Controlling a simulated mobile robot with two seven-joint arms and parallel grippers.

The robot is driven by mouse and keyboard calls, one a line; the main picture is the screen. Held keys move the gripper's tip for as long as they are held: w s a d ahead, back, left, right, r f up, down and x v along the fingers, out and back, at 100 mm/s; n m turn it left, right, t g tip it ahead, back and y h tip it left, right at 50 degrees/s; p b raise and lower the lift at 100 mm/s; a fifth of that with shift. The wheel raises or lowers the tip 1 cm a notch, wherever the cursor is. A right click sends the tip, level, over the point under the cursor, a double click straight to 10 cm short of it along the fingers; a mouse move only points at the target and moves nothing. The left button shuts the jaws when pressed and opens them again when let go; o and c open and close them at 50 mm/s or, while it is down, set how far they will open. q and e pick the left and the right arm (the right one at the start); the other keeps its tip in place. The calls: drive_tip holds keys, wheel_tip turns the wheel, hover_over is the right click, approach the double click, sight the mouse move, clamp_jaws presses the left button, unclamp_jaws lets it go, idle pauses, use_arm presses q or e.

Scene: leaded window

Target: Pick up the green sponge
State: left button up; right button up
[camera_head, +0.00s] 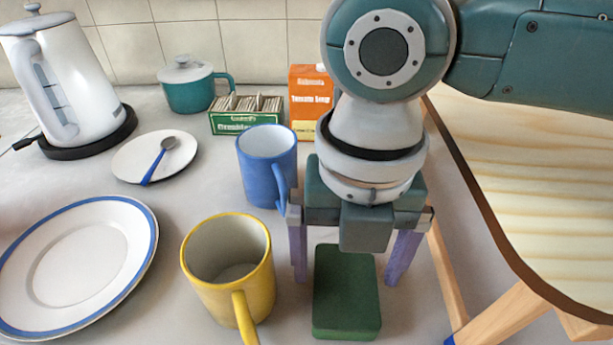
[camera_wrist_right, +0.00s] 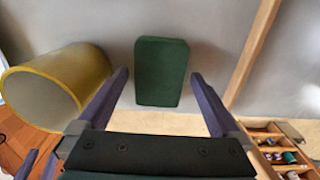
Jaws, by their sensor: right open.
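The green sponge (camera_head: 347,292) lies flat on the grey counter, right of the yellow mug. My right gripper (camera_head: 345,279) is open and empty, pointing down above the sponge's far end, with its purple fingers to either side. In the right wrist view the sponge (camera_wrist_right: 161,72) shows between and beyond the fingertips (camera_wrist_right: 160,76), apart from both. Two purple finger-like pieces at that view's lower left may be my left gripper (camera_wrist_right: 38,165); their state is unclear.
The yellow mug (camera_head: 230,275) stands close left of the sponge. A blue mug (camera_head: 265,165) is behind my right gripper's left finger. A wooden board on legs (camera_head: 545,180) is at right. A blue-rimmed plate (camera_head: 75,265) lies left. A compartmented tray (camera_wrist_right: 285,150) shows lower right in the wrist view.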

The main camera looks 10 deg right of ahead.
drive_tip(key=shift+f, duration=0.8)
drive_tip(key=c, duration=1.2)
